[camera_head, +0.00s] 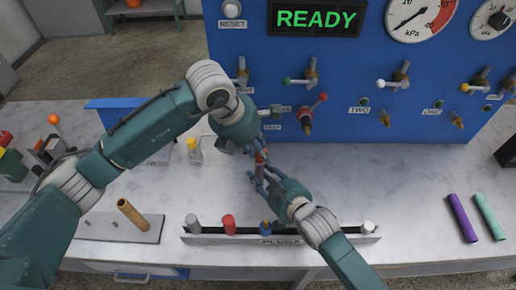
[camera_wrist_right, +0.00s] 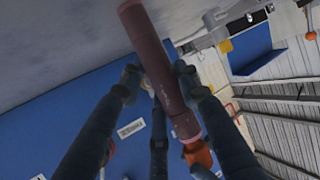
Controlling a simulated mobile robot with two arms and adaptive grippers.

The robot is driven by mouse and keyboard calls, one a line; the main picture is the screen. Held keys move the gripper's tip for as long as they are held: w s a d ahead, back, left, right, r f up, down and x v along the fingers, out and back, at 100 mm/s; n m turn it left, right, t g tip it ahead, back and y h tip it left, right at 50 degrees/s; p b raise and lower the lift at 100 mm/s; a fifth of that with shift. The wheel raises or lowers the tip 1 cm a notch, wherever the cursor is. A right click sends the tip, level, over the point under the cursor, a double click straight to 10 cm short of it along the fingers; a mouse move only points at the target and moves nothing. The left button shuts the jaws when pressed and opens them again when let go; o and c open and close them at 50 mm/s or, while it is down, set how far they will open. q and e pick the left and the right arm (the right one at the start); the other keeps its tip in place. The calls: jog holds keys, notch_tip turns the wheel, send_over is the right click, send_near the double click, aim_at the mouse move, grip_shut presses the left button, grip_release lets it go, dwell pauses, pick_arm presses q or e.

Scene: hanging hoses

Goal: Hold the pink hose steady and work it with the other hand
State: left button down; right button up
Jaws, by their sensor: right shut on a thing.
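The pink hose (camera_head: 261,157) is a short dull-pink tube over the marble bench, in front of the blue panel. My right gripper (camera_head: 259,170) comes from below and is shut on the hose. In the right wrist view the hose (camera_wrist_right: 153,55) runs slanted between my right fingers (camera_wrist_right: 158,75), with an orange piece (camera_wrist_right: 198,155) at its lower end. My left gripper (camera_head: 256,146) is at the upper part of the hose, fingers close to it. The left hand and arm hide the hose's upper end, and I cannot tell whether those fingers grip.
The blue panel (camera_head: 350,75) with gauges and several valve levers stands behind. A rack marked PLUGS (camera_head: 310,239) holds several plugs in front. Purple (camera_head: 462,218) and teal (camera_head: 489,216) tubes lie right; an orange-brown tube (camera_head: 132,214) is at left. A yellow-topped bottle (camera_head: 194,150) stands near my left arm.

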pick_arm(q)
jog(key=shift+d+r, duration=0.3)
jog(key=shift+r, duration=0.05)
pick_arm(e)
jog(key=shift+s+a+f, duration=0.1)
jog(key=shift+s+f, duration=0.05)
jog(key=shift+f, duration=0.05)
pick_arm(q)
jog(key=shift+a+r, duration=0.15)
jog(key=shift+r, duration=0.85)
jog(key=shift+a+r, duration=0.1)
jog(key=shift+r, duration=0.9)
pick_arm(e)
jog(key=shift+r, duration=0.1)
pick_arm(q)
jog(key=shift+r, duration=1.5)
pick_arm(e)
jog(key=o, duration=1.2)
jog(key=shift+r, duration=0.1)
jog(key=shift+d, duration=0.2)
